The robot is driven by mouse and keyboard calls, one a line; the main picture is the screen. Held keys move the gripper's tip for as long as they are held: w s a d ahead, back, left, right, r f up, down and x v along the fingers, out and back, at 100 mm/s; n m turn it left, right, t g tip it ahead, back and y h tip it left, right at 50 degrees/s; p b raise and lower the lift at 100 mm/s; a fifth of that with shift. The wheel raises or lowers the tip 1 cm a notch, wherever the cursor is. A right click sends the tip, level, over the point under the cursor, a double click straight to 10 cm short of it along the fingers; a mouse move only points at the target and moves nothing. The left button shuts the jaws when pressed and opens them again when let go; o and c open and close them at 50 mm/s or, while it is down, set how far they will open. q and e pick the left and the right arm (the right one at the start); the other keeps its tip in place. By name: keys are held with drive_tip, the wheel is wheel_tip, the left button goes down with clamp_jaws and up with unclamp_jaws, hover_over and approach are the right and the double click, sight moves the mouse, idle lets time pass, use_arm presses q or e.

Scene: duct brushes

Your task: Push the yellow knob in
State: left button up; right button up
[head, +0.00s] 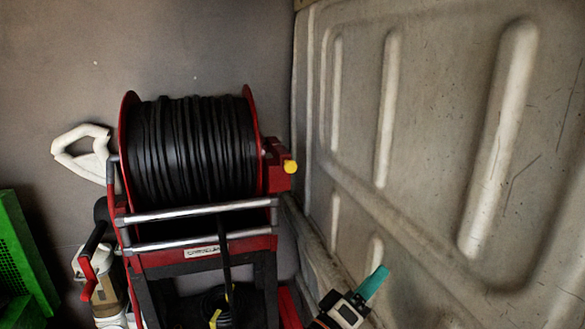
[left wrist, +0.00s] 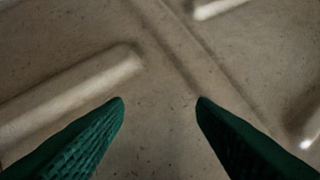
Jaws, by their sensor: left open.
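The yellow knob (head: 290,167) sticks out from the red bracket on the right side of the cable reel (head: 195,150). My left gripper (head: 374,282) is at the lower right of the head view, below and to the right of the knob and apart from it. Its green fingers also show in the left wrist view (left wrist: 160,103), spread apart with nothing between them. They face the ribbed wall panel, and the knob is not in that view. My right gripper is not in view.
A pale ribbed panel (head: 440,130) fills the right side. The reel sits on a red and black frame (head: 205,262) with metal bars. A white handle (head: 82,150) and a green crate (head: 22,255) are at the left. Open space lies between my left gripper and the knob.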

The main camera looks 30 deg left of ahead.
use_arm(q)
drive_tip(key=w+a+r+n+t+y, duration=0.2)
drive_tip(key=a+r+n+t+y, duration=0.3)
drive_tip(key=r+n+y, duration=0.5)
drive_tip(key=n+g+y, duration=1)
drive_tip(key=n+g, duration=0.4)
drive_tip(key=n, duration=1.2)
approach(291, 167)
drive_tip(key=p+x, duration=0.3)
drive_tip(key=x, duration=0.5)
drive_tip(key=shift+r, duration=0.2)
drive_tip(key=shift+w+a+f+n+p, duration=0.1)
drive_tip(key=shift+w+a+n+p, duration=0.2)
drive_tip(key=shift+w+a, duration=0.05)
